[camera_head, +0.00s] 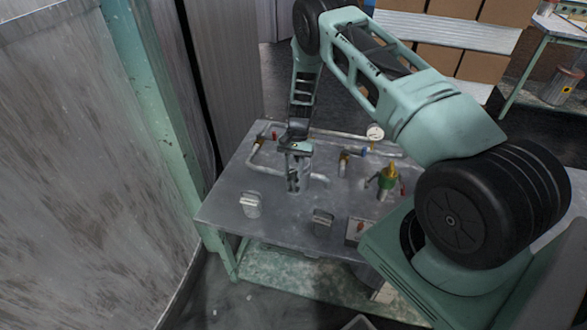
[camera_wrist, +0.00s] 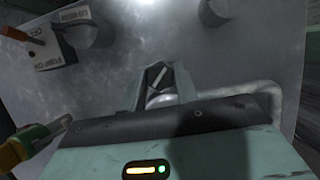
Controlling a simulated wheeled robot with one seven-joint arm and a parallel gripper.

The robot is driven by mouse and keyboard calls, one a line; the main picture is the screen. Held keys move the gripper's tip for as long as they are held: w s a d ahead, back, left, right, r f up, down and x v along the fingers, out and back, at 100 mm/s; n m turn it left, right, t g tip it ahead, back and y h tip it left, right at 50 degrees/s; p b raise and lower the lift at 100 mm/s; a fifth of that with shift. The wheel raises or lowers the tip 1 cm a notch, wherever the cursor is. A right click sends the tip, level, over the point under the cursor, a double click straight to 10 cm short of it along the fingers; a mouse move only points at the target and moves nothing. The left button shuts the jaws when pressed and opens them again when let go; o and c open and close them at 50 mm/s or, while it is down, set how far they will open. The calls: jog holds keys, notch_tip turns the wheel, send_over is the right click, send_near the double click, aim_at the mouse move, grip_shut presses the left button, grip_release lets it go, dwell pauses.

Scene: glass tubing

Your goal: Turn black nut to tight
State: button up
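My gripper (camera_head: 294,186) points down over the left-middle of the metal table, beside or over an upright grey cylindrical fitting (camera_head: 319,172). In the wrist view, the fingers (camera_wrist: 159,76) show beyond the dark edge of my gripper body, with a rounded grey part (camera_wrist: 160,98) between or just below them. I cannot tell whether the fingers touch it. I cannot make out a black nut in either view; it may be hidden by my gripper.
A labelled switch box (camera_wrist: 50,46) shows in the wrist view. A wall panel (camera_head: 90,180) stands close on the left.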

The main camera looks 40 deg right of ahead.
jog(key=m+t+b, duration=0.1)
jog(key=m, duration=0.1)
jog(key=shift+d+f+m, duration=0.1)
jog(key=shift+f+m, duration=0.05)
jog(key=shift+m, duration=0.15)
jog(key=shift+s+m+t+y+b, duration=0.1)
jog(key=shift+m+t+y+b, duration=0.3)
jog(key=shift+m, duration=0.6)
jog(key=o, duration=1)
jog(key=shift+r, duration=0.2)
